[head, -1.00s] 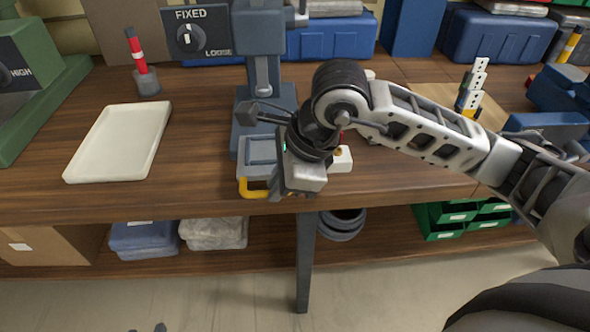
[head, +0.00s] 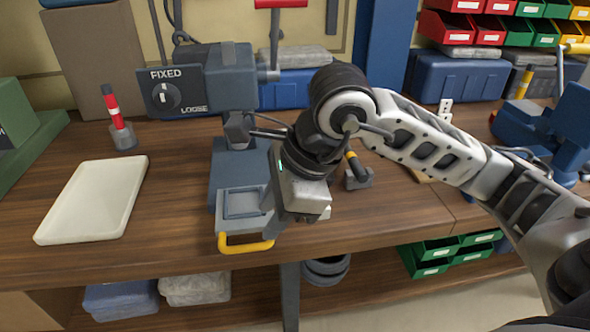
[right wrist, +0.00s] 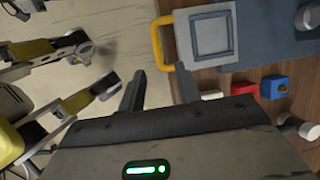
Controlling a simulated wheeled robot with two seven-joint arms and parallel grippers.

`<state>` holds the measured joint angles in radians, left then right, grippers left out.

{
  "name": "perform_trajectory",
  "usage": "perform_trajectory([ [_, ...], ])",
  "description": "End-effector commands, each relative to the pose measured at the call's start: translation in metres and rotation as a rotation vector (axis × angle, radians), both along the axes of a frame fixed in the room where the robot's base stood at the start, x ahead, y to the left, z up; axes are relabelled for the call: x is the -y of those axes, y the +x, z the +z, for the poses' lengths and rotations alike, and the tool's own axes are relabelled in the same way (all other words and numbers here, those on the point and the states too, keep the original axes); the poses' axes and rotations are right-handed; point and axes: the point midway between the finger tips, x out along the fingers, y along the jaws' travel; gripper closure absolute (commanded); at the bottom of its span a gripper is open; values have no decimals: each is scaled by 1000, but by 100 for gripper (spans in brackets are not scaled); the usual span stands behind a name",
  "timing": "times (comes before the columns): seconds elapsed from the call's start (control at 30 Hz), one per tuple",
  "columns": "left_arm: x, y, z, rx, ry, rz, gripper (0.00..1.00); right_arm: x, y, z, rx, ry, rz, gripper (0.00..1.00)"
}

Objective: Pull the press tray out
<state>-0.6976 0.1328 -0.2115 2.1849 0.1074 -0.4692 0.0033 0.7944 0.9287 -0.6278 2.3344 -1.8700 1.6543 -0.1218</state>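The press tray (head: 232,222) is a grey-blue plate with a raised square frame and a yellow handle (head: 246,246) at the table's front edge. In the right wrist view the yellow handle (right wrist: 160,42) and tray (right wrist: 212,12) are at the top, beyond the fingertips. My right gripper (head: 303,217) is to the right of the tray in the head view and covers part of its right side. In the right wrist view my right gripper (right wrist: 160,88) is open, with nothing between its fingers. It is apart from the handle. My left gripper does not show in the head view.
The press (head: 235,80) stands behind the tray, its dial panel marked FIXED and LOOSE. A white tray (head: 95,200) lies to the left. Red (right wrist: 245,86) and blue (right wrist: 275,87) blocks are beside the press tray. The floor in front of the table edge looks free.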

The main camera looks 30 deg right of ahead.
Motion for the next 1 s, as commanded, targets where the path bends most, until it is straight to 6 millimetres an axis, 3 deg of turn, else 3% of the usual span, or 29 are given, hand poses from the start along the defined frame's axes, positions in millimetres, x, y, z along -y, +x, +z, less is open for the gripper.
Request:
perform_trajectory([
  [0.2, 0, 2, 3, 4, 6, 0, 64, 16, -14, 49, 6, -1, -2, 67],
  [0.4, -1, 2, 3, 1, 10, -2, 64, 25, -23, 75, 3, -2, -1, 67],
  [1.0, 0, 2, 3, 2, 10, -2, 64, 27, -27, 83, 0, -1, 0, 67],
])
